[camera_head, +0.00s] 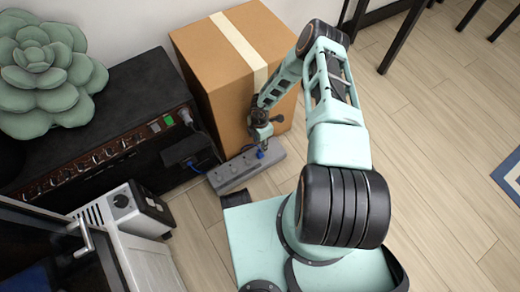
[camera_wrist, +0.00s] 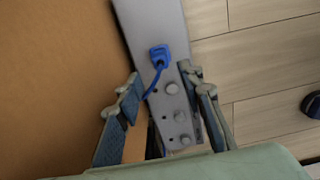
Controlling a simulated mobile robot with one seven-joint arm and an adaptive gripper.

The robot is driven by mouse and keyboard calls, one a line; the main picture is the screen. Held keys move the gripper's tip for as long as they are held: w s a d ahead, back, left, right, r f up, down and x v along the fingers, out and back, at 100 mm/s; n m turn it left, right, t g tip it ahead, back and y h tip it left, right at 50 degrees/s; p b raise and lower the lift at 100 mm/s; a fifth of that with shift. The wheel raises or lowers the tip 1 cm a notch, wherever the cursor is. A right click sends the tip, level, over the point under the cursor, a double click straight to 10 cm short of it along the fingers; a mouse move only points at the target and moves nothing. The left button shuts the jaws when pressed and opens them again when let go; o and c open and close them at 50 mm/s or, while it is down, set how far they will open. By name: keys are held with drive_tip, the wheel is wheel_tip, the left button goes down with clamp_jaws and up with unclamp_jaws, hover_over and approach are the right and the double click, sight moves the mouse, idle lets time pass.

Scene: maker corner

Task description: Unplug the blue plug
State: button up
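The blue plug (camera_wrist: 159,56) sits at the upper part of the grey power strip (camera_wrist: 152,18) in the wrist view, with its blue cord running down between my fingers. It looks seated in the strip. In the head view the blue plug (camera_head: 260,154) shows small near the right end of the power strip (camera_head: 228,179). My gripper (camera_wrist: 161,73) is open, with one finger on each side of the strip in the picture. The plug appears just past the fingertips, between them and apart from both. In the head view my gripper (camera_head: 262,142) is above the plug, its fingers hard to make out.
A large cardboard box (camera_head: 215,75) stands close behind the strip. A black amplifier (camera_head: 90,125) with a green plant (camera_head: 48,80) on top is at the left. A white-and-black unit (camera_head: 125,210) stands nearer. Wood floor (camera_head: 440,130) is clear at the right.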

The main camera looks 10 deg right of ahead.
sight(260, 152)
drive_tip(key=shift+f, duration=0.1)
wheel_tip(260, 152, down, 8)
drive_tip(key=b, duration=0.6)
drive_tip(key=shift+r, duration=0.25)
drive_tip(key=shift+f, duration=0.75)
drive_tip(key=shift+c, duration=0.4)
clamp_jaws()
drive_tip(key=shift+r+p, duration=0.15)
drive_tip(key=shift+p, duration=0.2)
drive_tip(key=shift+r+p, duration=2.45)
drive_tip(key=shift+r, duration=0.45)
